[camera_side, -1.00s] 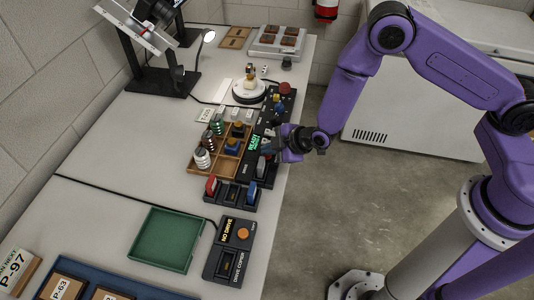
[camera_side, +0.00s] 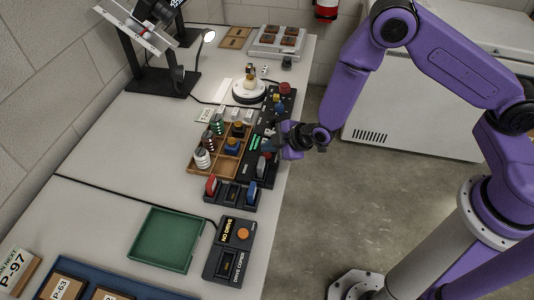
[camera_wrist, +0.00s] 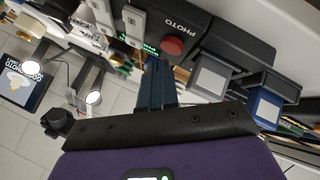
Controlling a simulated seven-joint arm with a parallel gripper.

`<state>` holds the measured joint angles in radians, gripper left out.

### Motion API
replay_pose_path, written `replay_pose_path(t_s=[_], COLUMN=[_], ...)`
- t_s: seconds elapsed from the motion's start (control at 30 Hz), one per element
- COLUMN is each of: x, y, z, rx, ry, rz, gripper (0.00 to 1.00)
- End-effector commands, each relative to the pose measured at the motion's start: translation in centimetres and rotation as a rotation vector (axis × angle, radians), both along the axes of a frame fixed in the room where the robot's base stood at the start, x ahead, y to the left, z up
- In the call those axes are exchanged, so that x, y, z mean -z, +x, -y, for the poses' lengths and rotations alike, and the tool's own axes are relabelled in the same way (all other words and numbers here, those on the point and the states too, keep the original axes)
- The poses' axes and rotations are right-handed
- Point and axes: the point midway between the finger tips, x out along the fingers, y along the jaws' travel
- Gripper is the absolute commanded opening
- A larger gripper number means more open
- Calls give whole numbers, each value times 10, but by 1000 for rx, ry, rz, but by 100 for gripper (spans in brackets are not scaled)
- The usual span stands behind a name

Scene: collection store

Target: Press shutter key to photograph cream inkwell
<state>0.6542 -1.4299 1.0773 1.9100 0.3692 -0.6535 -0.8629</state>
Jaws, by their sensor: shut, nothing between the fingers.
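The cream inkwell (camera_side: 249,77) stands on a round white turntable (camera_side: 249,95) near the back of the bench. My gripper (camera_side: 272,142) is at the right edge of the dark control console (camera_side: 281,106), low beside its green display (camera_side: 255,142). In the wrist view its shut, empty fingers (camera_wrist: 155,72) point at the console, just below a lit green display (camera_wrist: 143,47). A round red button (camera_wrist: 173,46) beside the word PHOTO is close to the fingertips. Whether the fingertips touch a key is hidden. A monitor (camera_wrist: 24,84) shows a pale inkwell picture with small lettering.
A wooden compartment tray (camera_side: 205,171) with small bottles stands left of the console. A green tray (camera_side: 165,238) and a drive copier (camera_side: 230,250) are nearer. A lamp (camera_side: 208,37) and camera stand (camera_side: 166,78) are at the back left. Open floor lies to the right.

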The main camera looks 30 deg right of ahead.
Motion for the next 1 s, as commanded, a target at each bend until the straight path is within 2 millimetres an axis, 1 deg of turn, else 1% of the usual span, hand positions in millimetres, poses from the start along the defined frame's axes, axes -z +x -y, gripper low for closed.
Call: replay_pose_path(t_s=[0.33,0.43,0.8,1.0], x=[-3,-6,-38,-51], y=[0,0,1,0], z=[0,0,-1,0], rx=[1,0,1,1], ry=[0,1,2,1], rz=[1,1,2,1], gripper=[0,0,0,0])
